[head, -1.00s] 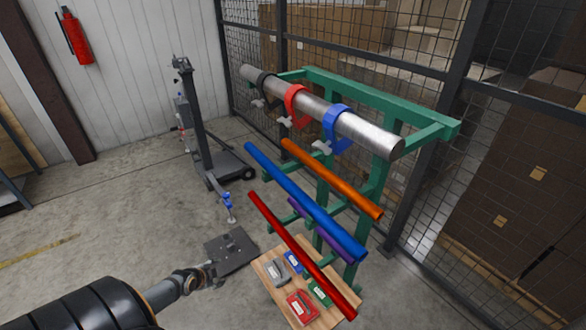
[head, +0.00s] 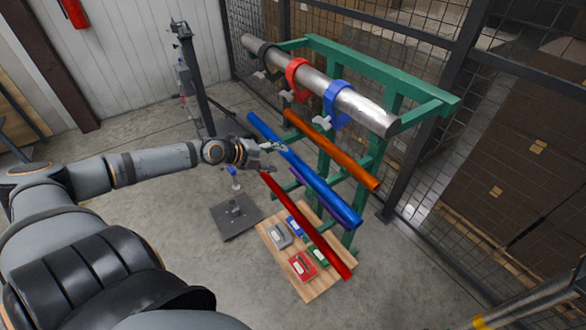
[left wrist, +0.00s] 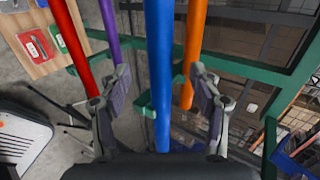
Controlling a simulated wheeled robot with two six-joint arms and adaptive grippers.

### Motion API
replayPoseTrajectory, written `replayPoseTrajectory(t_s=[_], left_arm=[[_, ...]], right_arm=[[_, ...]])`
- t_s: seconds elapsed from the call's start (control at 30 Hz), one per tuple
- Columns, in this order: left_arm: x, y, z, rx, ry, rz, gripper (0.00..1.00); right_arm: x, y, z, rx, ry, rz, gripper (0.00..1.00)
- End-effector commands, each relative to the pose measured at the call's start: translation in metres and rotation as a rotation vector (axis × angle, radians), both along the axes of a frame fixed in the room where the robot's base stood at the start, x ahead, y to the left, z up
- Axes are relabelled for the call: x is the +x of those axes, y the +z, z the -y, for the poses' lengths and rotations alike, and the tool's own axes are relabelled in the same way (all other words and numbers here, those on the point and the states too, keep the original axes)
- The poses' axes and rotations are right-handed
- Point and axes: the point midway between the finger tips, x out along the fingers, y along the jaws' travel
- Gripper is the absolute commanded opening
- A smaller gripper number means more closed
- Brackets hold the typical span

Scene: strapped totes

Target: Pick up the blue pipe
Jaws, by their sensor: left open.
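The blue pipe (head: 318,185) lies on a green rack (head: 430,106), sloping down to the right in the head view. My left gripper (head: 275,156) is open at the pipe's left part, from the near side. In the left wrist view the blue pipe (left wrist: 160,75) runs between the two open fingers of my left gripper (left wrist: 160,95), with gaps on both sides. I cannot tell how deep the pipe sits between them. My right gripper is not in view.
An orange pipe (head: 335,152) is behind the blue one, a red pipe (head: 310,235) in front, a purple pipe (left wrist: 110,30) between. A steel pipe (head: 365,108) with clamps lies on top. A wooden board (head: 316,283) with several items lies below. Wire mesh fence stands behind.

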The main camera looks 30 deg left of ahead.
Motion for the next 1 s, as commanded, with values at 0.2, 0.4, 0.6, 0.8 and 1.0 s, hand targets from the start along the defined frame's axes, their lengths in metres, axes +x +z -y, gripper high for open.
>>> replayPoseTrajectory(t_s=[0.2,0.4,0.6,0.8,1.0], left_arm=[[0.014,-0.013,0.005,-0.002,0.004,0.003,0.63],[0.016,-0.010,0.005,0.000,0.007,0.001,0.63],[0.028,-0.019,0.007,-0.009,0.010,0.008,0.63],[0.046,-0.027,0.011,-0.009,0.009,0.005,0.63],[0.057,-0.037,0.016,-0.003,0.007,0.002,0.63]], right_arm=[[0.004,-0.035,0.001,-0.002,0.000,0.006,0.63],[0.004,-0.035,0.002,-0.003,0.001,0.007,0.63],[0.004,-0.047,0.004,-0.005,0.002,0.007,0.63],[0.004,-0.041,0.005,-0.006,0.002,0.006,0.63],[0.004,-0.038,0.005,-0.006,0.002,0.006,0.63]])
